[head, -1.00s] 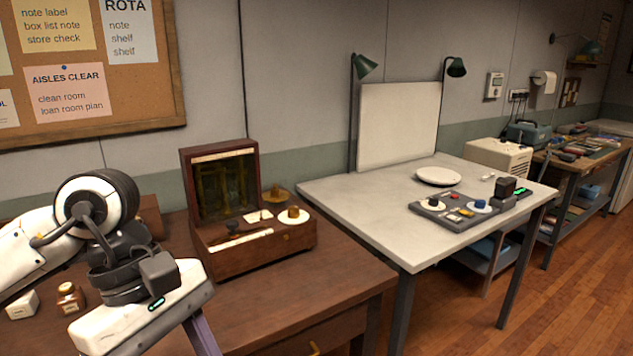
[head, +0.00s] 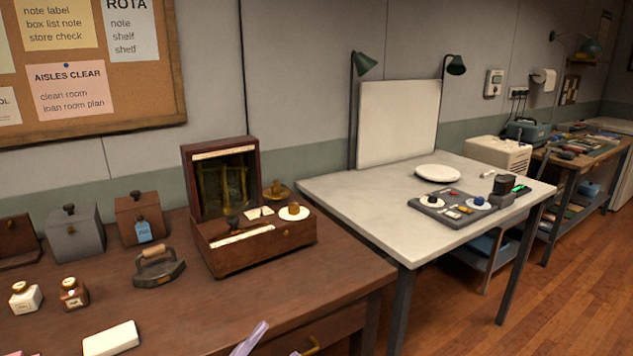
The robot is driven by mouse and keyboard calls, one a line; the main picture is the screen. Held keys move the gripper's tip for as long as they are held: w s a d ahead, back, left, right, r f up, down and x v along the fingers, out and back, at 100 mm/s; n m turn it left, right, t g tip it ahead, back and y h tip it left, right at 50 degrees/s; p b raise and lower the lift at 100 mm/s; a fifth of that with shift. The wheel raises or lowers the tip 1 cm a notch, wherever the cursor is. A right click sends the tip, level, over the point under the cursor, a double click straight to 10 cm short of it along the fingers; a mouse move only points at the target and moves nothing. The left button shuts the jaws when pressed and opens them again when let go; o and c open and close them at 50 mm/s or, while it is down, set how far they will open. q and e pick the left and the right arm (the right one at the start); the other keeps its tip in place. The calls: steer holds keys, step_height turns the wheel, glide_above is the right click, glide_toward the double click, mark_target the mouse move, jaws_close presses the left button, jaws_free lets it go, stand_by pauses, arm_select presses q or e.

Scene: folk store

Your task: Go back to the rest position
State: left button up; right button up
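A pale lilac tip (head: 250,339) pokes up at the bottom edge of the head view, in front of the dark wooden table. It looks like a fingertip of my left gripper. A second small pale speck shows to its right at the edge. The rest of that gripper and its arm are out of the picture, so its opening cannot be judged. My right gripper does not show.
The wooden table (head: 215,300) bears an open wooden case (head: 265,246), a flat iron (head: 158,268), two small bottles, several boxes and a white block (head: 110,339). A pale table (head: 380,205) at right bears a plate (head: 438,173) and a grey tray (head: 458,222).

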arm_select(q)
steer(key=s+a+f+n+g+y, duration=0.1)
steer(key=s+a+f+n+y, duration=0.15)
steer(key=f, duration=0.35)
steer(key=s+a+f+n+g+y, duration=0.2)
steer(key=f+n, duration=0.1)
steer(key=f, duration=0.3)
steer(key=s+a+f+n+g+y, duration=0.1)
steer(key=s+a+f+n+y, duration=0.15)
steer(key=f, duration=0.45)
steer(key=s+a+f+n+g+y, duration=0.1)
steer(key=s+f+n+g, duration=0.4)
steer(key=s+f, duration=0.6)
steer(key=shift+s+a+f+y, duration=0.15)
steer(key=shift+s+a+y, duration=0.15)
steer(key=shift+s+a, duration=0.35)
steer(key=shift+w+a, duration=0.15)
steer(key=shift+w, duration=0.05)
